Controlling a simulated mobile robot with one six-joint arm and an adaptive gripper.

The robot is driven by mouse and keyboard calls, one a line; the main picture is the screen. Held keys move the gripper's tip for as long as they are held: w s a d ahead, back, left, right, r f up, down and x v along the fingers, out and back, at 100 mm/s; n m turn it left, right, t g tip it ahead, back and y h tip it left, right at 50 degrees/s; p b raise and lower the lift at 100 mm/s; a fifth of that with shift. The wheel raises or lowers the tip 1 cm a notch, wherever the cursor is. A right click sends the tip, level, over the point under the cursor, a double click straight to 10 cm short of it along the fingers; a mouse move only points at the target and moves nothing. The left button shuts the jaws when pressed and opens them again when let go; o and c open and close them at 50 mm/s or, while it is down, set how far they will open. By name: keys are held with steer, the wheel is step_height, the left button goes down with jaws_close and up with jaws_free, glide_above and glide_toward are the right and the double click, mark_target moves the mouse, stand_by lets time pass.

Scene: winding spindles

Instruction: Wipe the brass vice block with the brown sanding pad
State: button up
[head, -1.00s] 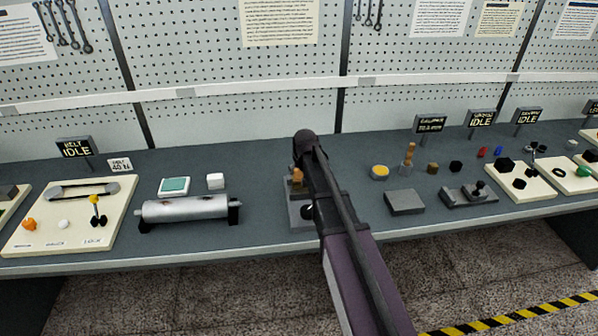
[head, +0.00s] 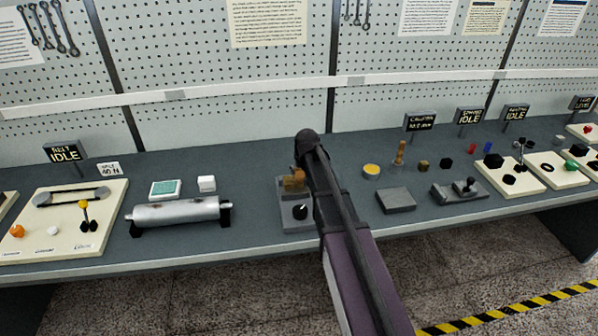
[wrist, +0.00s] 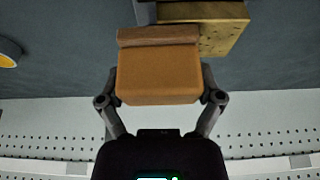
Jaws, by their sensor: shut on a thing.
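The brown sanding pad (wrist: 158,76) is held between the two fingers of my gripper (wrist: 158,84) in the wrist view. The brass vice block (wrist: 228,32) is speckled yellow and lies just beyond the pad, to the upper right. The pad overlaps its near edge there; I cannot tell whether they touch. In the head view the brass block (head: 292,185) sits on a grey vice with a black knob (head: 300,212). My dark arm reaches up beside it and hides its right side. The gripper fingers are hidden in that view.
A metal roller (head: 178,211) on black stands lies left of the vice, with a white cube (head: 206,183) and a teal-topped pad (head: 165,189) behind it. A grey block (head: 396,200) and a yellow-topped tin (head: 371,170) stand right of my arm.

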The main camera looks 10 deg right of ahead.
mark_target(292, 179)
steer(key=shift+d+r, duration=0.1)
stand_by(0.3)
stand_by(0.3)
steer(key=shift+a, duration=1.8)
steer(key=shift+a, duration=0.1)
steer(key=shift+w+a, duration=0.1)
steer(key=shift+a, duration=1.6)
step_height(292, 179, up, 6)
steer(key=p, duration=0.6)
